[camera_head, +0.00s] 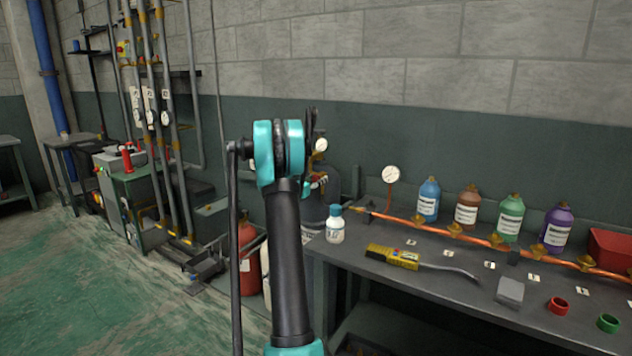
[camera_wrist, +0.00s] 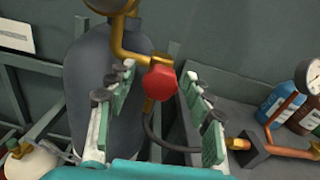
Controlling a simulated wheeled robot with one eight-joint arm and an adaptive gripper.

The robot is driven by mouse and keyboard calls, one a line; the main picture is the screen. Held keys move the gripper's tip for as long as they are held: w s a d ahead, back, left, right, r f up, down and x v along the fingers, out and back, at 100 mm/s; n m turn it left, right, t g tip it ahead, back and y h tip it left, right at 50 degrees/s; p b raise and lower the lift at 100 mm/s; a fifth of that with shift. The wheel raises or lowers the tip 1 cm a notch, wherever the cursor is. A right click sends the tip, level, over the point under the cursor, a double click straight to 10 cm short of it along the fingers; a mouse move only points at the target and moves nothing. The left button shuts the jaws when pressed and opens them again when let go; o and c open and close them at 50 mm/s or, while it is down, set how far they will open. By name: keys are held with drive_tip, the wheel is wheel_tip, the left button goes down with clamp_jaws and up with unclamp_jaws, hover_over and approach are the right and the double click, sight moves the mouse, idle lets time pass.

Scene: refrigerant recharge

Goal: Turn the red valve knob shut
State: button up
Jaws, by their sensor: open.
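The red valve knob (camera_wrist: 160,80) sits on a brass pipe (camera_wrist: 122,42) in front of a grey cylinder (camera_wrist: 90,75) in the wrist view. My gripper (camera_wrist: 158,72) is open, with one green-padded finger on each side of the knob. Gaps show between the knob and both fingers, so they look apart from it. In the head view my gripper (camera_head: 312,128) is seen from behind the arm, above the grey cylinder (camera_head: 316,212). I cannot clearly make out the knob there.
A red cylinder (camera_head: 248,265) stands left of my arm. A gauge (camera_wrist: 308,75) is right of my fingers.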

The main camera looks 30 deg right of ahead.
drive_tip(key=c, duration=1.2)
drive_tip(key=shift+o, duration=0.2)
